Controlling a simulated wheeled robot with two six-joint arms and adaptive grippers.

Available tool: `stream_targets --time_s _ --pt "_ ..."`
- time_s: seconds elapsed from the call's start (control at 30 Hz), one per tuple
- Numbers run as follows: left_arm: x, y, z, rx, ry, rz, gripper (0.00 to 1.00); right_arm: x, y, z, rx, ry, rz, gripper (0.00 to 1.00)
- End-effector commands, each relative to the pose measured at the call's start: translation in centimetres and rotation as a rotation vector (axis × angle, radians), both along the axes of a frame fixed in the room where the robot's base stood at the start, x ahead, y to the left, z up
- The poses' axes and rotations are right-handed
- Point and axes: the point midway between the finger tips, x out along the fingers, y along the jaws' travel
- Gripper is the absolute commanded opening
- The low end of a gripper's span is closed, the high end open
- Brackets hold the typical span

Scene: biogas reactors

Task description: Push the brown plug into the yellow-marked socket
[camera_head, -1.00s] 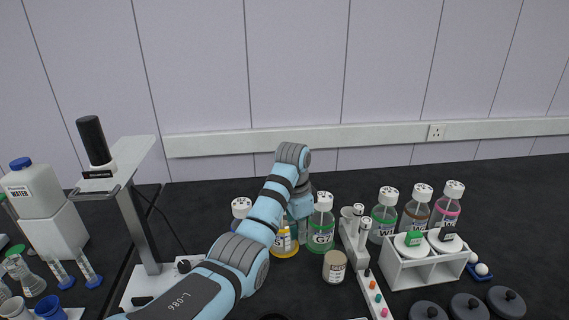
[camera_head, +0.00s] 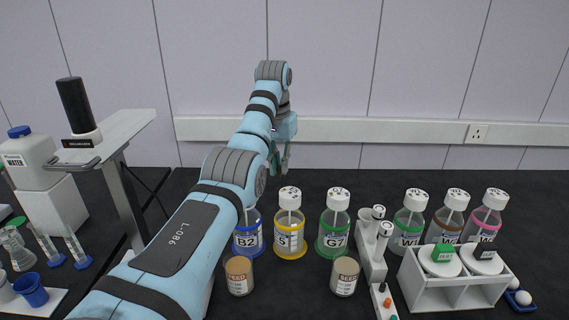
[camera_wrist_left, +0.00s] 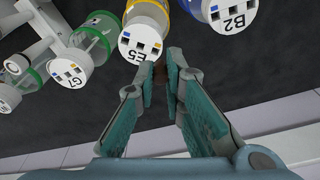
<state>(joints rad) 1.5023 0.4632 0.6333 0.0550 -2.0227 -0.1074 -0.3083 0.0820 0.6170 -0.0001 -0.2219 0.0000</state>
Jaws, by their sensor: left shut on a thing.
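My left gripper (camera_wrist_left: 165,82) is shut on a small brown plug (camera_wrist_left: 160,72), which shows between the fingertips in the left wrist view. Most of the plug is hidden by the fingers. In the head view the left gripper (camera_head: 279,165) is raised behind and above the row of bottles, clear of them. White caps with dark sockets and small yellow and blue marks show in the wrist view: E5 (camera_wrist_left: 142,36) nearest the fingertips, B2 (camera_wrist_left: 228,14) to the right, G7 (camera_wrist_left: 69,68) to the left. The plug appears apart from these caps. My right gripper is out of view.
A blue-banded bottle (camera_head: 248,240), yellow-banded bottle (camera_head: 290,238) and green-banded bottle (camera_head: 334,236) stand in a row. Brown-lidded jars (camera_head: 344,276) stand in front. A white rack (camera_head: 457,291) and more bottles are right. Black bench behind the bottles is clear.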

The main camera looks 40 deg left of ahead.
Motion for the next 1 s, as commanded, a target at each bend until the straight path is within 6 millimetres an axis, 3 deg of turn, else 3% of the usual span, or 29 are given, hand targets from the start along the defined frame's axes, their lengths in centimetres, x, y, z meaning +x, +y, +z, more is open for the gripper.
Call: stream_targets --time_s 0.13,0.3,0.63,1.0 --pt "0.2 -0.2 -1.7 0.000 0.002 -0.004 0.01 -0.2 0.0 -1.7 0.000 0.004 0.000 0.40" --pt "0.3 -0.2 -2.9 0.000 0.002 -0.004 0.01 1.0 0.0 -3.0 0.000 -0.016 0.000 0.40" --pt "0.3 -0.3 -2.3 -0.021 -0.004 -0.007 0.01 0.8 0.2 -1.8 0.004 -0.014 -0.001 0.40" --pt "0.3 -0.3 -2.4 -0.027 -0.006 -0.006 0.01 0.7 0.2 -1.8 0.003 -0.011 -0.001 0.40"
